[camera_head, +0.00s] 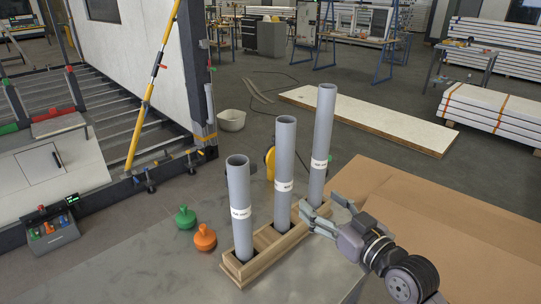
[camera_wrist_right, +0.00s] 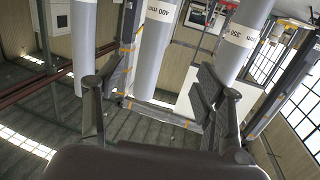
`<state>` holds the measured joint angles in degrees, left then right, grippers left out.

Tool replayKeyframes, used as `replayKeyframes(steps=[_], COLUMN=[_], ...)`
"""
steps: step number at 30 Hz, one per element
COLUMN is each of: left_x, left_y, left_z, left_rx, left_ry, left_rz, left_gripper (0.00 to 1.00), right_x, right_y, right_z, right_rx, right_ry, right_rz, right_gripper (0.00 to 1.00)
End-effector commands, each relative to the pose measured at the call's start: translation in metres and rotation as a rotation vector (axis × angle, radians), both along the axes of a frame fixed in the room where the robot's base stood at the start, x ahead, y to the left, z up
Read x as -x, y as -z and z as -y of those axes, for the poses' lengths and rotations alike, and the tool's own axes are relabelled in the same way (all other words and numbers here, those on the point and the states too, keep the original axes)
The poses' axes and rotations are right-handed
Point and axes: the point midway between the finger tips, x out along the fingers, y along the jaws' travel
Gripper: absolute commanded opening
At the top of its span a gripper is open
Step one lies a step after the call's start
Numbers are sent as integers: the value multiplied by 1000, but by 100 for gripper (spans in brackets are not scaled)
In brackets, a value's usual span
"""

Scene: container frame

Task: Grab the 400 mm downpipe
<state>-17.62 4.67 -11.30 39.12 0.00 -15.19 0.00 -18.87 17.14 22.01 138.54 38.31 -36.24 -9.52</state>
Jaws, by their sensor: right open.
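Three grey pipes stand upright in a row in a wooden holder (camera_head: 262,254) in the head view, shortest at left, tallest at right. The 400 mm downpipe appears to be the middle one (camera_head: 284,160); its label reads 400 mm in the wrist view (camera_wrist_right: 158,40), where it is also the middle pipe. A pipe beside it there (camera_wrist_right: 240,40) appears marked 350 mm. My right gripper (camera_head: 322,213) is open and empty, to the right of the holder and close to the tallest pipe (camera_head: 321,130). My left gripper is out of view.
An orange knob-shaped object (camera_head: 204,238) and a green one (camera_head: 185,217) stand left of the holder. A yellow object (camera_head: 270,163) is partly hidden behind the pipes. Brown cardboard (camera_head: 460,225) lies at the right. The grey tabletop at front left is clear.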

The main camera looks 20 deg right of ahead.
Motion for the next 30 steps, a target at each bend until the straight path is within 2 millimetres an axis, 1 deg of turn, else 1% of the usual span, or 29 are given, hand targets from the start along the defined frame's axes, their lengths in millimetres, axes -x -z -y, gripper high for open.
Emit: replayKeyframes(steps=[1, 3, 5, 8, 15, 18, 21, 26, 29, 30], left_x=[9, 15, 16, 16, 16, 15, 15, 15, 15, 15], left_y=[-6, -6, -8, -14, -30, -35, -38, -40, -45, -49], left_z=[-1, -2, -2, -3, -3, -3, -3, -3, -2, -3], left_rx=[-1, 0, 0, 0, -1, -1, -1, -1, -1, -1], left_ry=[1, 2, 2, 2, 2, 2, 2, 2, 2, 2], left_rz=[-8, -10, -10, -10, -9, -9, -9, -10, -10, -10], left_gripper=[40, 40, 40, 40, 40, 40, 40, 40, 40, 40], right_x=[-1, -3, -9, -27, -80, -99, -113, -123, -132, -138], right_y=[-14, -22, -24, -26, -25, -24, -23, -21, -23, -24], right_z=[3, 5, 6, 4, -1, -3, -4, -6, -6, -7], right_rx=[-3, -5, -9, -10, -10, -9, -8, -6, -9, -9], right_ry=[3, 7, 8, 7, 6, 7, 8, 6, 6, 6], right_rz=[19, 38, 45, 48, 46, 45, 44, 43, 42, 42], right_gripper=[64, 64, 64, 64, 64, 64, 64, 64, 64, 64])
